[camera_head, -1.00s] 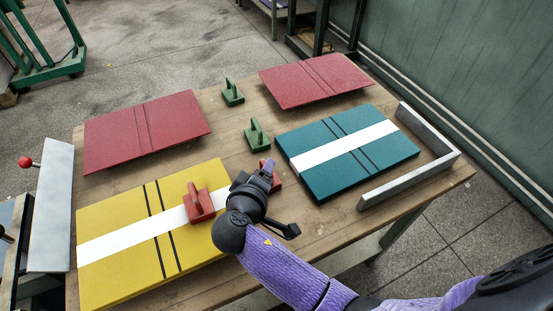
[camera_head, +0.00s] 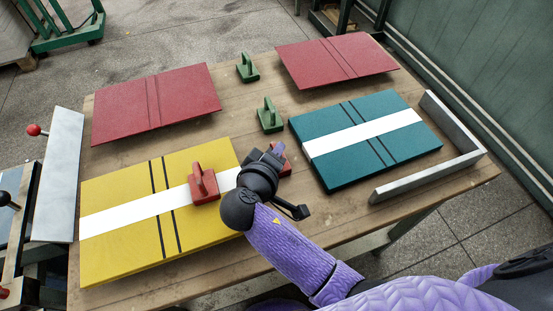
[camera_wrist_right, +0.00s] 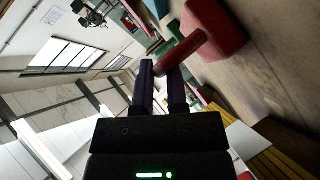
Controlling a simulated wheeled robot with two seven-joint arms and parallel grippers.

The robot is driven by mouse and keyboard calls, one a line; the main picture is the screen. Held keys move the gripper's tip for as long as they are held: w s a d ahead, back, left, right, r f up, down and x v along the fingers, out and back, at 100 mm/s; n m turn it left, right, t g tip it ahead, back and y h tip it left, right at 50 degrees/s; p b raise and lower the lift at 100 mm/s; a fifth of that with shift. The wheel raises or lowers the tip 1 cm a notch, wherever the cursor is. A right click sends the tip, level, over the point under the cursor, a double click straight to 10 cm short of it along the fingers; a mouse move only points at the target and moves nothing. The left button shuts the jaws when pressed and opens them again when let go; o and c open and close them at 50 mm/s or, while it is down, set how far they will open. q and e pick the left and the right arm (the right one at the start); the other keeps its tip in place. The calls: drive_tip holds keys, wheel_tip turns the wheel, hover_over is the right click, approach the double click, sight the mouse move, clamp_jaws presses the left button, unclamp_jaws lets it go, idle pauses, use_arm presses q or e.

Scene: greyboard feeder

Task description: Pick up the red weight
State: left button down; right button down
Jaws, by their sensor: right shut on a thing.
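One red weight (camera_head: 284,167) is at the bare wood just right of the yellow board (camera_head: 100,262), partly hidden behind my right gripper (camera_head: 276,151). In the right wrist view its red handle (camera_wrist_right: 184,52) lies at the tips of my right gripper's two dark fingers (camera_wrist_right: 163,75), and its red base (camera_wrist_right: 213,24) is beyond. My right gripper is shut on this handle. I cannot tell whether the base is clear of the table. A second red weight (camera_head: 203,185) stands upright on the yellow board's white stripe. My left gripper is not in view.
A teal board (camera_head: 335,172) lies right on the wooden table (camera_head: 250,97), beside a grey metal angle (camera_head: 425,178). Two green weights (camera_head: 248,68) (camera_head: 270,117) stand between two dark red boards (camera_head: 115,110) (camera_head: 345,72). A grey plate (camera_head: 55,185) stands at the left edge.

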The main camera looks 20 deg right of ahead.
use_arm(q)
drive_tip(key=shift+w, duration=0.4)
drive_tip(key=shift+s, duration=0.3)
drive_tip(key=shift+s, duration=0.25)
